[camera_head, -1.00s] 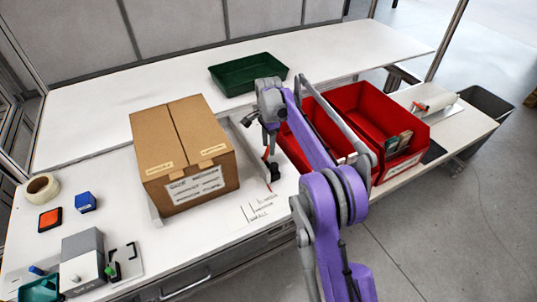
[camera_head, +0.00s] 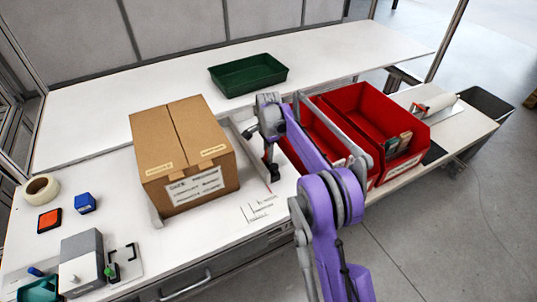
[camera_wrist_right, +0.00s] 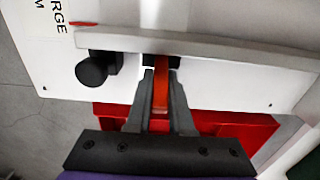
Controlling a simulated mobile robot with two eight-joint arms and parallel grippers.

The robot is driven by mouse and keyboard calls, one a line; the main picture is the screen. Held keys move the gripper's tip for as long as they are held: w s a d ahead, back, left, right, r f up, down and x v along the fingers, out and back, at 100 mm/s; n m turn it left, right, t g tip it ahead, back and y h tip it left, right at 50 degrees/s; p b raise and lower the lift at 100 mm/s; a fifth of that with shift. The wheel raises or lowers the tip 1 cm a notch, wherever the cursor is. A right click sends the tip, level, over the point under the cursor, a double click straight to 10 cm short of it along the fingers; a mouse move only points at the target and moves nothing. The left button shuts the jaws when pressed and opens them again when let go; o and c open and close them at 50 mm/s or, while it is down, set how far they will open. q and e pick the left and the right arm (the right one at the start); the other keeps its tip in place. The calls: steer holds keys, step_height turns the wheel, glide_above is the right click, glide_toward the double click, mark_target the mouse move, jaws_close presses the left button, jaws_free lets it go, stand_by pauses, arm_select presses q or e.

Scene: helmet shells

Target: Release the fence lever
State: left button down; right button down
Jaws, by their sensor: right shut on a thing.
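The fence (camera_wrist_right: 200,47) is a long pale bar crossing the right wrist view, with a round black knob (camera_wrist_right: 91,69) on its near side. The red fence lever (camera_wrist_right: 162,88) stands beside the knob. My right gripper (camera_wrist_right: 161,80) has its two fingers closed around the lever. In the head view, my right gripper (camera_head: 271,172) points down just right of the cardboard box, beside the fence (camera_head: 241,140), and hides the lever. My left gripper is in neither view.
The closed cardboard box (camera_head: 180,130) stands left of the fence. Red bins (camera_head: 365,115) stand close to the right of my arm. A green tray (camera_head: 248,76) lies behind. A grey device (camera_head: 82,262), blue block (camera_head: 86,202) and tape roll (camera_head: 42,189) lie at left.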

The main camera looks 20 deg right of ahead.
steer(key=shift+a, duration=0.1)
steer(key=shift+a+h, duration=0.1)
steer(key=shift+h, duration=0.3)
steer(key=shift+a+r+h, duration=0.1)
steer(key=shift+r+h, duration=0.1)
steer(key=shift+h, duration=0.6)
steer(key=c, duration=0.8)
jaws_free()
steer(key=v, duration=1)
steer(key=shift+s+r, duration=0.15)
steer(key=shift+r, duration=0.25)
